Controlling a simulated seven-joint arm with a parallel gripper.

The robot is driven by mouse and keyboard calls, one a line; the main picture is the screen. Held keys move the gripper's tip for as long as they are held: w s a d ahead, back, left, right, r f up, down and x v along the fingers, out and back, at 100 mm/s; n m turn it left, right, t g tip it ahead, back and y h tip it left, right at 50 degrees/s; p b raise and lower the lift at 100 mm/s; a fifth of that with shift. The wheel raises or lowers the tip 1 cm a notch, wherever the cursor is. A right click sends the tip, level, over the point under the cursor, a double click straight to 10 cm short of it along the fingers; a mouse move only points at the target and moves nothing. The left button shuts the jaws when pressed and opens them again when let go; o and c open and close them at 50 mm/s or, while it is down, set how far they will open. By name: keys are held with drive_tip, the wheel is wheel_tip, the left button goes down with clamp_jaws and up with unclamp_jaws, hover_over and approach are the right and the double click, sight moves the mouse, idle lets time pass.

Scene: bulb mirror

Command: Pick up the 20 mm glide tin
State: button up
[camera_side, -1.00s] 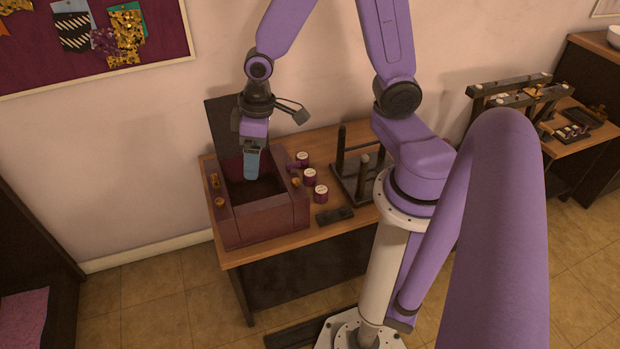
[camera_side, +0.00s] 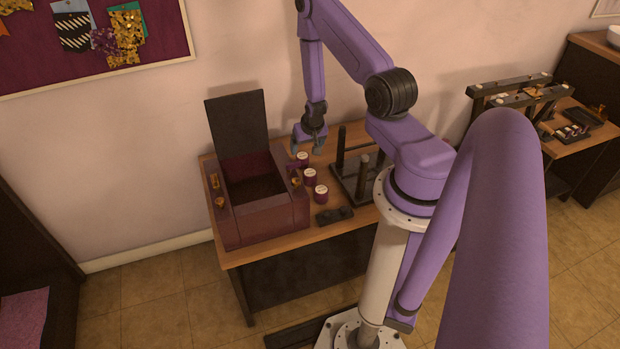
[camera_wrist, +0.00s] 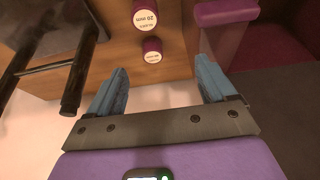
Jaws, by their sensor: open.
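Three small dark purple tins with pale lids stand in a row on the wooden table, right of the box. The 20 mm glide tin (camera_wrist: 146,18) shows near the top of the wrist view, its lid reading "20". It appears to be the middle tin (camera_side: 310,176) in the side view. Another tin (camera_wrist: 152,50) is closer to my fingers in the wrist view; its label is too small to read. It appears to be the rear tin (camera_side: 303,157). My gripper (camera_side: 307,149) is open and empty, above the table near the rear tin. Its blue fingers (camera_wrist: 161,68) are spread apart.
The purple box (camera_side: 262,222) stands left of the tins with its dark lid (camera_side: 237,123) raised. A dark stand with upright posts (camera_side: 364,172) is close on the right. The front tin (camera_side: 321,194) and a small black object (camera_side: 334,215) lie toward the table's front.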

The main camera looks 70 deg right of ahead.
drive_tip(key=s+d+f, duration=0.1)
drive_tip(key=s, duration=0.1)
hover_over(310, 173)
drive_tip(key=s+a, duration=0.2)
drive_tip(key=shift+m, duration=0.3)
drive_tip(key=f, duration=0.9)
drive_tip(key=shift+w+d, duration=0.2)
drive_tip(key=shift+x, duration=3.25)
drive_tip(key=shift+d, duration=0.1)
drive_tip(key=c, duration=1.2)
